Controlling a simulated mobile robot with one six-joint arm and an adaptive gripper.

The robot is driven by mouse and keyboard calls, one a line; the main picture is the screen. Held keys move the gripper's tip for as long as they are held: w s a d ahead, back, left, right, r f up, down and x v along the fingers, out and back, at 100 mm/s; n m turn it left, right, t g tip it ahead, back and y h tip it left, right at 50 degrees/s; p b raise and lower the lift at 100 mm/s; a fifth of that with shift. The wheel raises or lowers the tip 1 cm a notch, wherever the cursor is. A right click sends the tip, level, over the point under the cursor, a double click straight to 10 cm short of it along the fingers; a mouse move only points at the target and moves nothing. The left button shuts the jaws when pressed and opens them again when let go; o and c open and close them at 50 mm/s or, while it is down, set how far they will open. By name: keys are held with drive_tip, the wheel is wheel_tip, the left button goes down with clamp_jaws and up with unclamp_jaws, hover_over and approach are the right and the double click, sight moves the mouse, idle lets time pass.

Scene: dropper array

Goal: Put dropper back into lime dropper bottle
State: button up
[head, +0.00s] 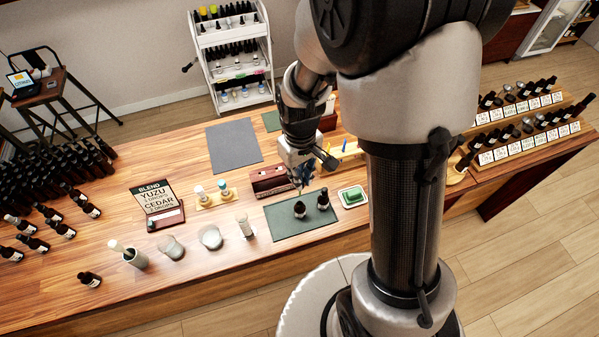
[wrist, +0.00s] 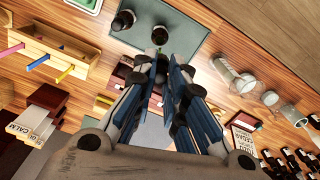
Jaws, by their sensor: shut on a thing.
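Two small dark bottles stand upright on the dark green mat (head: 275,231): a left bottle (head: 299,210) and a right bottle (head: 323,201). My gripper (head: 301,183) is above the mat, near the left bottle and apart from the table. In the wrist view my gripper (wrist: 166,70) points toward the bottles. It is shut on the dropper, which is mostly hidden by the fingers.
A green-topped dish (head: 353,197) is right of the mat. A dark red wooden box (head: 270,182) stands behind it. Glass jars (head: 210,237) and a blend sign (head: 155,196) are to the left. A rack with coloured sticks (wrist: 50,55) shows in the wrist view.

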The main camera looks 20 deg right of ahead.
drive_tip(key=shift+f+b, duration=1.7)
drive_tip(key=shift+f, duration=0.25)
drive_tip(key=shift+f, duration=0.15)
drive_tip(key=shift+f+b, duration=0.7)
drive_tip(key=shift+b, duration=0.1)
drive_tip(key=shift+f+b, duration=1.2)
drive_tip(key=shift+f, duration=0.25)
